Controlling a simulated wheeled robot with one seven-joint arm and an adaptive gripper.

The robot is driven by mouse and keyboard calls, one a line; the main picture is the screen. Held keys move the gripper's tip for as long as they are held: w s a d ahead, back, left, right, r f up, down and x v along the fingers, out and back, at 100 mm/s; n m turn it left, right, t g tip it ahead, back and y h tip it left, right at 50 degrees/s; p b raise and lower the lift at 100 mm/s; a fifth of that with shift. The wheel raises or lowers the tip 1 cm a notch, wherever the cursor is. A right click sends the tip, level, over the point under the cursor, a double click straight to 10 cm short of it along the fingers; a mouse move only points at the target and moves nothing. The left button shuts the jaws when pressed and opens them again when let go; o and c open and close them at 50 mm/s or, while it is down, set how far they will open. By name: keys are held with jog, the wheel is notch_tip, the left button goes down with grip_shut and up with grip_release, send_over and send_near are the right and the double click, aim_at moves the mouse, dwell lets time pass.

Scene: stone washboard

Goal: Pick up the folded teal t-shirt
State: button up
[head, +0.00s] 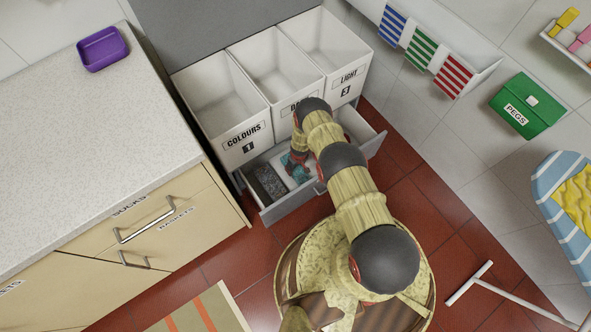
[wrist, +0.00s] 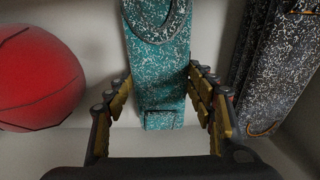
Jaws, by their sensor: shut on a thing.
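The folded teal t-shirt (wrist: 160,85) is a speckled teal bundle in the middle of the wrist view. My gripper (wrist: 158,100) has its two fingers against the shirt's left and right sides and is shut on it. In the head view the teal shirt (head: 297,166) shows as a small patch inside the open drawer (head: 290,208), mostly hidden by my arm and gripper (head: 297,155). I cannot tell whether the shirt is clear of the drawer floor.
In the drawer, a dark speckled folded item (wrist: 275,75) lies right of the shirt and a red round object (wrist: 38,80) lies left. Above the drawer stand white bins, one marked COLOURS (head: 240,140). A counter (head: 90,150) borders the left; red floor (head: 420,190) is open at right.

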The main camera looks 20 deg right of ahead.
aim_at(297, 169)
notch_tip(297, 169, up, 10)
jog(key=p, duration=0.6)
notch_tip(297, 169, down, 10)
jog(key=b, duration=0.6)
jog(key=shift+f, duration=0.15)
notch_tip(297, 169, up, 3)
jog(key=shift+s+f+p, duration=0.1)
jog(key=shift+s+p, duration=0.05)
jog(key=shift+p, duration=1.05)
jog(key=shift+c, duration=0.5)
jog(key=shift+s+d+r+p, duration=0.1)
jog(key=shift+d+r+p, duration=0.1)
jog(key=shift+r+p, duration=0.8)
